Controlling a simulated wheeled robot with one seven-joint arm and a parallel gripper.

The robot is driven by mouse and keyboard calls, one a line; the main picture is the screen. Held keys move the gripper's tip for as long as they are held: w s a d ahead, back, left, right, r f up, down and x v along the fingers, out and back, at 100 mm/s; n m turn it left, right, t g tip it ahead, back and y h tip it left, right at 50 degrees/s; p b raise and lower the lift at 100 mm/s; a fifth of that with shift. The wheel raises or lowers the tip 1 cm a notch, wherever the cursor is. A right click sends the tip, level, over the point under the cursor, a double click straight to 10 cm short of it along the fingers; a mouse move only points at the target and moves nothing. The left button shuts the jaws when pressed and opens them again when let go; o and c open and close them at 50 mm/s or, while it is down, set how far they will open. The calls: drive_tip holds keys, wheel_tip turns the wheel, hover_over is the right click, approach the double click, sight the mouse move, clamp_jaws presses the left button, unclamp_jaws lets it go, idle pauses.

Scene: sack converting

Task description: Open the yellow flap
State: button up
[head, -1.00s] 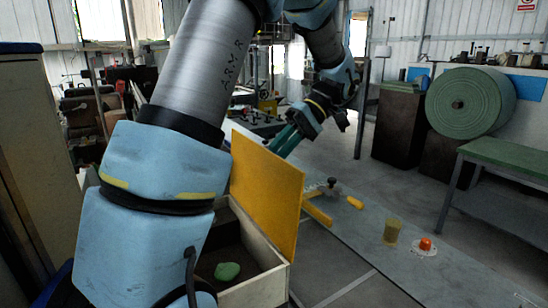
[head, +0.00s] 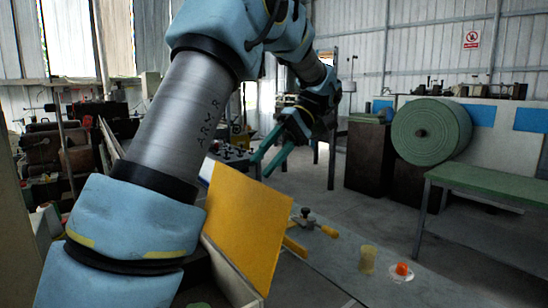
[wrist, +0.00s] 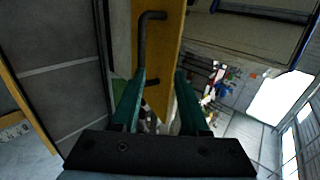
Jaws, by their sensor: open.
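The yellow flap (head: 245,225) stands raised on an open box (head: 228,272), leaning a little to the right in the head view. Its broad yellow face is toward the head camera. My gripper (head: 263,167) is at the flap's upper edge, on its far side, with teal fingers pointing down-left. In the wrist view, my gripper (wrist: 160,85) is open, with nothing clearly held. The flap (wrist: 168,45) fills the upper middle there, and a dark bent handle (wrist: 143,45) lies just beyond the fingertips. I cannot tell whether the fingers touch the flap.
A green object (head: 198,304) shows at the box's bottom. A green roll (head: 432,133) and green table (head: 490,180) stand at right.

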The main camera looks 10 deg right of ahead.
drive_tip(key=p+v, duration=0.2)
drive_tip(key=v, duration=0.1)
drive_tip(key=shift+r, duration=0.15)
